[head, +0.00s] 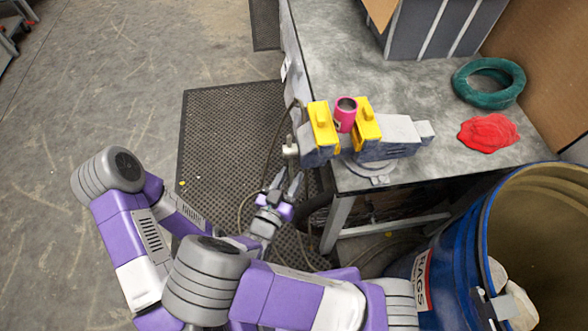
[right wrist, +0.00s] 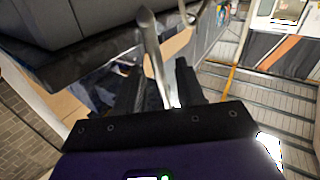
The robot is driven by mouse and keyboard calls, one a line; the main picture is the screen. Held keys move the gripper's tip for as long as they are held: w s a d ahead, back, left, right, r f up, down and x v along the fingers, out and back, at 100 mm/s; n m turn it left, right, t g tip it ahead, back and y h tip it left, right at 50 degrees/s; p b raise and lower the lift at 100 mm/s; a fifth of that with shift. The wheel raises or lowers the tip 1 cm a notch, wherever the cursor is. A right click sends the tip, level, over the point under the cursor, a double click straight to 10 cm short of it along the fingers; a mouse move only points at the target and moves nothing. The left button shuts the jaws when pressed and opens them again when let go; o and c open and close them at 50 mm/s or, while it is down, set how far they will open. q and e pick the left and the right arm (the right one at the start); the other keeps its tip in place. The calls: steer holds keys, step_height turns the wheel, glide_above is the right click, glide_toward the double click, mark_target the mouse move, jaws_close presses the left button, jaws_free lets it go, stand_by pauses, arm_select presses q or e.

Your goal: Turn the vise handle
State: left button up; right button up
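The grey vise (head: 385,152) with yellow jaw covers (head: 322,127) is mounted at the workbench corner. A pink cylinder (head: 346,115) stands between its jaws. The small pale vise handle (head: 291,150) is at the vise's left end. My right gripper (head: 284,182) is just below the handle, fingers pointing up toward it, open. In the right wrist view, the metal handle bar (right wrist: 152,48) with a rounded end runs between the spread dark fingers (right wrist: 158,80); I cannot tell whether they touch it.
The workbench (head: 420,90) also holds a green ring (head: 488,84) and a red cloth (head: 488,133). A blue barrel labelled RAGS (head: 450,265) stands at the lower right. A dark perforated mat (head: 215,130) covers the floor left of the bench.

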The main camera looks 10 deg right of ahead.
mark_target(291, 177)
steer(key=shift+x, duration=1.6)
steer(key=shift+c, duration=0.5)
jaws_close()
